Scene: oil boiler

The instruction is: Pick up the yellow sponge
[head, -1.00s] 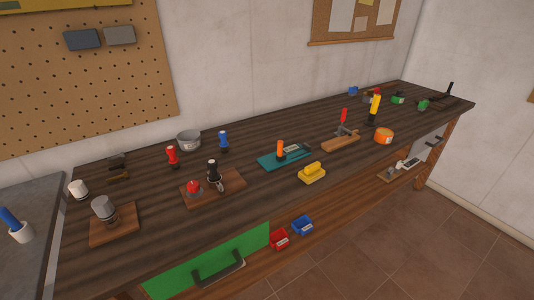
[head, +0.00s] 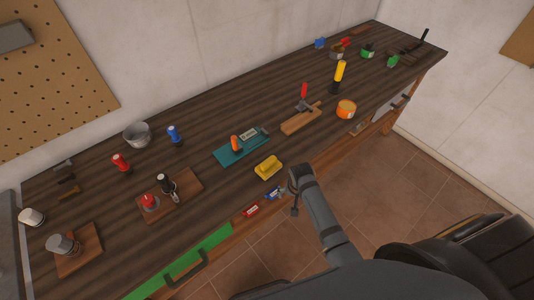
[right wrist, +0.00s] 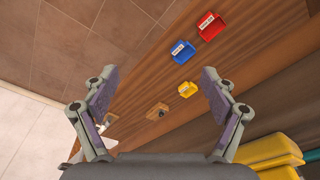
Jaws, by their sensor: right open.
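The yellow sponge (head: 268,168) lies on the dark wooden workbench (head: 205,165), near its front edge. My right gripper (head: 294,206) is in front of that edge, a little right of the sponge and apart from it. In the right wrist view the right gripper (right wrist: 149,92) is open, with nothing between its fingers. A yellow block that looks like the sponge (right wrist: 268,150) shows at the lower right there, outside the fingers and cut off by the frame. My left gripper is not in view.
A teal board with an orange-handled tool (head: 240,147) lies behind the sponge. A wooden block with a red-handled tool (head: 301,118) and an orange tin (head: 346,109) stand to the right. A red bin (head: 251,210) and a blue bin (head: 273,193) hang on the bench front.

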